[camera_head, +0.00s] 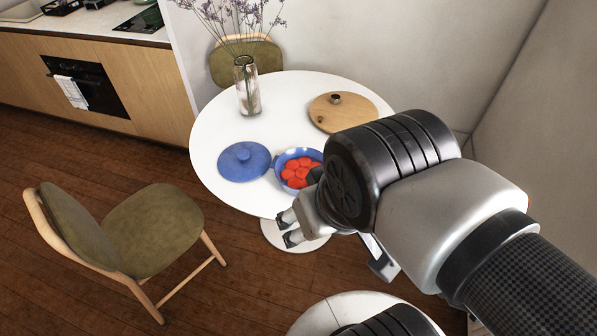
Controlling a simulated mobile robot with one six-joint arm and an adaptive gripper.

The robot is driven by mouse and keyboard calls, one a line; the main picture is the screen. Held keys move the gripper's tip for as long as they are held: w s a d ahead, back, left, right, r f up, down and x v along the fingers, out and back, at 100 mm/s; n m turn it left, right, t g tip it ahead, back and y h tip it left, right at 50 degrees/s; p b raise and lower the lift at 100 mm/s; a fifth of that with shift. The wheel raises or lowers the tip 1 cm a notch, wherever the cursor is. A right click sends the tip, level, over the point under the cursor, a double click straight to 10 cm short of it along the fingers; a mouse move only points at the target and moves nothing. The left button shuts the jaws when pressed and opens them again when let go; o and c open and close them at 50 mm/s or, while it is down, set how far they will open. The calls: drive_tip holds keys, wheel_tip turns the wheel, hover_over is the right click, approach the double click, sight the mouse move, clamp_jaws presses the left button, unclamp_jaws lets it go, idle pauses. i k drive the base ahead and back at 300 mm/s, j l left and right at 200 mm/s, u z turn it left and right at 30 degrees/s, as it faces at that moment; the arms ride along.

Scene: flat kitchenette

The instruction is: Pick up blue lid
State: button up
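The blue lid (240,164) is a round disc with a small knob on top. It lies flat on the white round table (214,126), left of a blue pot (281,160) that holds several red round pieces (299,174). Lid and pot are very close; I cannot tell if they touch. My gripper (287,229) appears in front of the table's near edge, below and right of the lid. Its two fingertips are apart with nothing seen between them. My arm covers the right part of the pot.
A glass vase (248,90) with dried flowers stands at the back left of the table. A round wooden board (360,112) with a small dark item is at the back right. Chairs stand at the left (150,228) and behind (222,66). A wall closes off the right.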

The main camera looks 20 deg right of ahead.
sight(241, 162)
drive_tip(key=z, duration=0.5)
drive_tip(key=i+j+z, duration=0.2)
drive_tip(key=j+z, duration=0.3)
drive_tip(key=i+j+z, duration=0.2)
drive_tip(key=z, duration=0.25)
drive_tip(key=j+z, duration=0.95)
drive_tip(key=j, duration=0.5)
drive_tip(key=k+j, duration=0.1)
drive_tip(key=j, duration=0.3)
